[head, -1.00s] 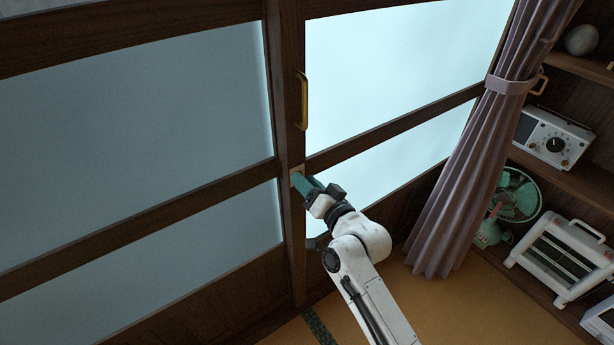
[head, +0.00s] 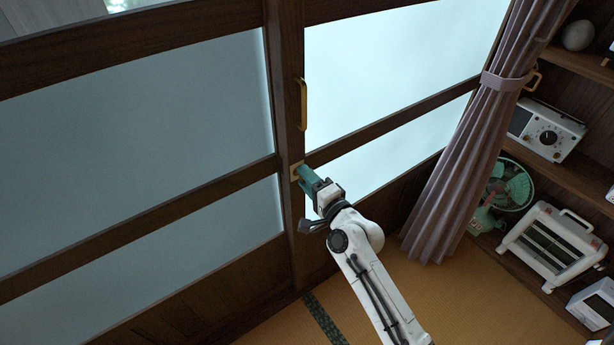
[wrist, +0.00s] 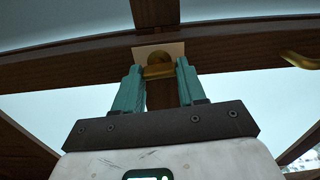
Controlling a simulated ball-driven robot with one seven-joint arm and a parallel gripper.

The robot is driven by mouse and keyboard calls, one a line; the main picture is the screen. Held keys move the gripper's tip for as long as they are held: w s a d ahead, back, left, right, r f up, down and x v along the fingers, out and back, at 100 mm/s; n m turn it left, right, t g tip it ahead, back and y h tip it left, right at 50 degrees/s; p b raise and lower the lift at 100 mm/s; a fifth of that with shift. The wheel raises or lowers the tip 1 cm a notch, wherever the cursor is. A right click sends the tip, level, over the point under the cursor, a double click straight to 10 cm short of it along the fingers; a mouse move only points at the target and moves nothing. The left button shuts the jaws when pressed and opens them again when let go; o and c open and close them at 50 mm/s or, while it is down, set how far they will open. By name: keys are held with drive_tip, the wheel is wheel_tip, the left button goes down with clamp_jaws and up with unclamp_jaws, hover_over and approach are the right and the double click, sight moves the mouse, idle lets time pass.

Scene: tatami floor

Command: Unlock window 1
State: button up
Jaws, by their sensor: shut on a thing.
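Window 1 appears as wood-framed frosted sliding panels (head: 130,130) with a dark vertical stile (head: 289,110) in the middle. A small brass lock with a pale plate (head: 296,171) sits on the stile where the rails meet it. In the wrist view the plate (wrist: 173,50) carries a round brass knob or key (wrist: 159,68). My gripper (head: 304,177) has teal fingers and reaches the lock from the lower right. In the wrist view its fingers (wrist: 160,72) are shut on the brass piece, one on each side. The lock's inner state is hidden.
A brass pull handle (head: 302,103) is on the stile above the lock. A tied curtain (head: 470,140) hangs to the right. Shelves there hold a radio (head: 546,130), a green fan (head: 508,187) and a heater (head: 553,246). Tatami floor (head: 470,305) lies clear below.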

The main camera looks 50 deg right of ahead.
drive_tip(key=shift+m, duration=0.5)
drive_tip(key=o, duration=1.1)
drive_tip(key=shift+c, duration=0.2)
drive_tip(key=b+v, duration=0.1)
drive_tip(key=v, duration=0.9)
drive_tip(key=shift+s, duration=0.4)
